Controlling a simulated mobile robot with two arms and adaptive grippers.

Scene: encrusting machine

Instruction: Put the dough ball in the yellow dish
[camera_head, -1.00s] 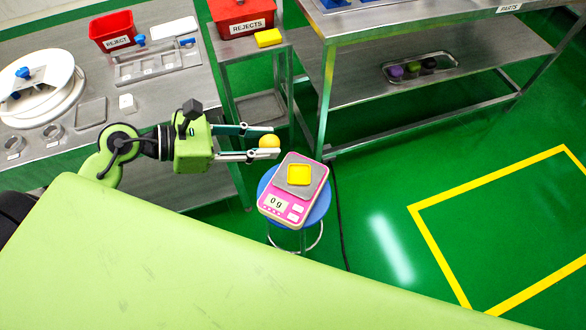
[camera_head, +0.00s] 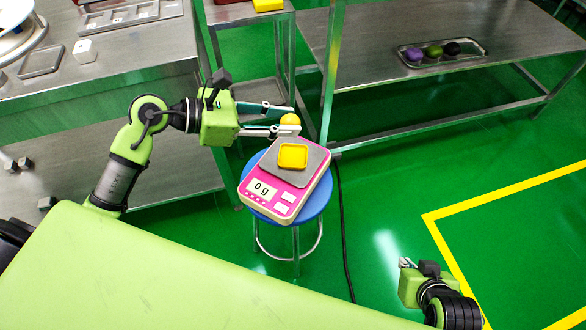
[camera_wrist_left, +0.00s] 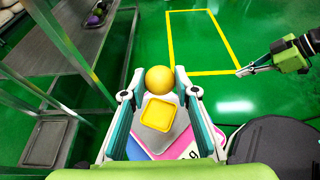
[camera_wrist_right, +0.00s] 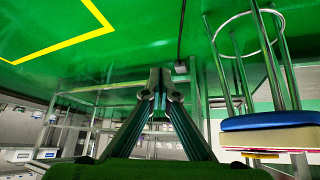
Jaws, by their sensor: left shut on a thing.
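The dough ball (camera_head: 290,120) is a smooth yellow-orange ball. My left gripper (camera_head: 293,119) is shut on it, and the left wrist view shows the ball (camera_wrist_left: 160,79) between the two fingertips. The yellow dish (camera_head: 292,168) is a small square dish on the grey plate of a pink scale (camera_head: 253,203) reading 0 g. The ball is in the air above the far side of the dish. The dish also shows in the left wrist view (camera_wrist_left: 146,124), empty. My right gripper (camera_head: 406,263) is shut and empty, low at the right, far from the dish.
The scale stands on a blue round stool (camera_head: 314,208). A steel table (camera_head: 110,75) is at the left. A steel shelf (camera_head: 370,110) behind carries a tray of coloured balls (camera_head: 434,52). A dark cable runs down right of the stool. Green floor at the right is clear.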

